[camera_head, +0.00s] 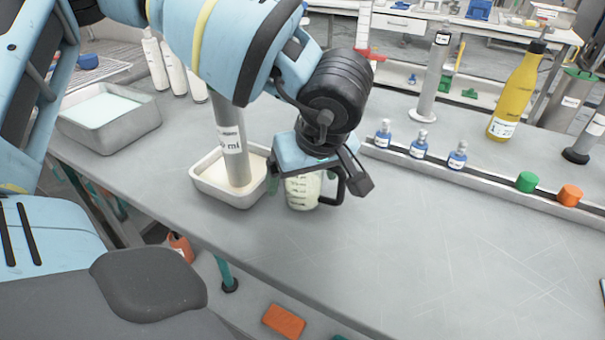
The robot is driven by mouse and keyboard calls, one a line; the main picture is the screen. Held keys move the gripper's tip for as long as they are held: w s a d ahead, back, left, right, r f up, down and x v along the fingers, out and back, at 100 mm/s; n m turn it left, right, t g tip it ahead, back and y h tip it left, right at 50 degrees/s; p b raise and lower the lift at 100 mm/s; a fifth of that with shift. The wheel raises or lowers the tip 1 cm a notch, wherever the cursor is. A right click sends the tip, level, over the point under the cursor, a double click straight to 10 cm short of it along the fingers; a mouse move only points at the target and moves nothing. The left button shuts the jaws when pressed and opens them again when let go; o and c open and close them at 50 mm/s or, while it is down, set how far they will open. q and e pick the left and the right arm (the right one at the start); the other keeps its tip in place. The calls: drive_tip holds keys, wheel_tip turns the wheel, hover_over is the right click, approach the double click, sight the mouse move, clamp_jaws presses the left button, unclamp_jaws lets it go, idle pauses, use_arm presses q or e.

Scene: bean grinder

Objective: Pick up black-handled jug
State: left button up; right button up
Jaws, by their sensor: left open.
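The black-handled jug (303,191) stands upright on the grey table in the head view. It is a clear jug with dark markings and pale contents, and its black handle (340,188) is on its right side. My left gripper (318,183) is directly over the jug and hides its top. Its fingers are open, one near the jug's left side and one by the handle at the right. I cannot tell whether either finger touches the jug. My right gripper is out of view.
Just left of the jug is a white tray (199,184) with a grey cylinder (231,140) standing in it. A rail behind holds small blue bottles (420,145), a green cap (527,181) and an orange cap (570,195). A yellow bottle (516,92) stands behind. The table's right front is clear.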

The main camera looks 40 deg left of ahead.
use_arm(q)
drive_tip(key=c, duration=1.2)
drive_tip(key=shift+o, duration=0.2)
drive_tip(key=shift+r, duration=0.1)
